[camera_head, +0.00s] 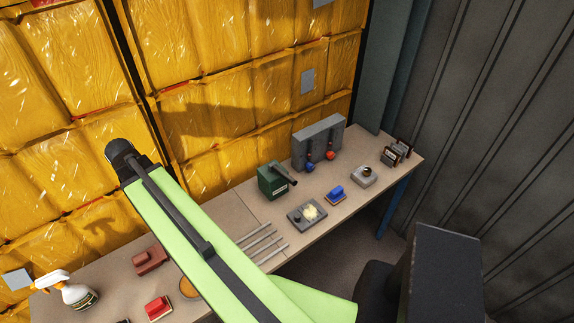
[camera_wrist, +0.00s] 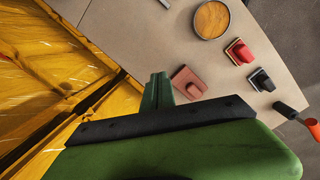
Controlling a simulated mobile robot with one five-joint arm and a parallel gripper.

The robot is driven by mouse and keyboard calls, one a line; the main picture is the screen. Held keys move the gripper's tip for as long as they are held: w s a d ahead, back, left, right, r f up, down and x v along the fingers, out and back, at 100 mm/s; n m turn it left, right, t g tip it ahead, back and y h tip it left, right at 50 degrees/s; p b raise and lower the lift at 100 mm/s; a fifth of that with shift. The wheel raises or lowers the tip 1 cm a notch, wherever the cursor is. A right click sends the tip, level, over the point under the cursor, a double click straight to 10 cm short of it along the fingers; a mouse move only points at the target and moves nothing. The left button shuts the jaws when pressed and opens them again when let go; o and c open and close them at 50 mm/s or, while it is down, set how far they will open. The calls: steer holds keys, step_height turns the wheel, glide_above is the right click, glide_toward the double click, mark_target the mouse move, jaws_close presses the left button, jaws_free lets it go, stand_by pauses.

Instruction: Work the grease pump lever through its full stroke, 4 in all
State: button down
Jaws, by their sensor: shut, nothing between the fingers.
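A dark green box with a thick dark lever, which looks like the grease pump (camera_head: 271,184), stands on the bench in the head view. Its lever (camera_head: 285,173) slants from the top of the box toward the right. My gripper (camera_wrist: 158,82) shows in the wrist view with its green fingers together and nothing between them. It is over the left part of the bench, apart from the pump. The pump is outside the wrist view. My gripper is not clearly visible in the head view, where my green arm crosses the bench.
The bench (camera_head: 232,207) also holds a grey box with red and blue knobs (camera_head: 318,143), a grey plate (camera_head: 307,213), a blue block (camera_head: 336,194) and several rods (camera_head: 262,243). A reddish block (camera_wrist: 188,83) and round dish (camera_wrist: 211,19) lie near my gripper. Yellow wrapped stacks (camera_head: 205,115) back it.

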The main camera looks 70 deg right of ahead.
steer(key=s+d+r+n+g+p, duration=0.1)
steer(key=s+d+r+n, duration=0.1)
steer(key=s+d, duration=0.5)
steer(key=s+d+r+n+p, duration=0.1)
steer(key=s+d+r+p, duration=0.15)
steer(key=d, duration=0.75)
step_height(320, 180, up, 4)
steer(key=n+g+p, duration=0.2)
steer(key=n, duration=0.2)
glide_above(290, 178)
steer(key=w, duration=0.5)
steer(key=shift+s+a+f, duration=0.15)
steer(key=shift+a+f, duration=0.1)
steer(key=shift+a, duration=0.05)
steer(key=b+x, duration=1.3)
steer(key=x, duration=0.1)
steer(key=shift+w+a+f, duration=0.1)
steer(key=shift+w+a, duration=0.1)
steer(key=shift+w, duration=0.25)
steer(key=shift+f, duration=0.1)
steer(key=shift+s, duration=0.1)
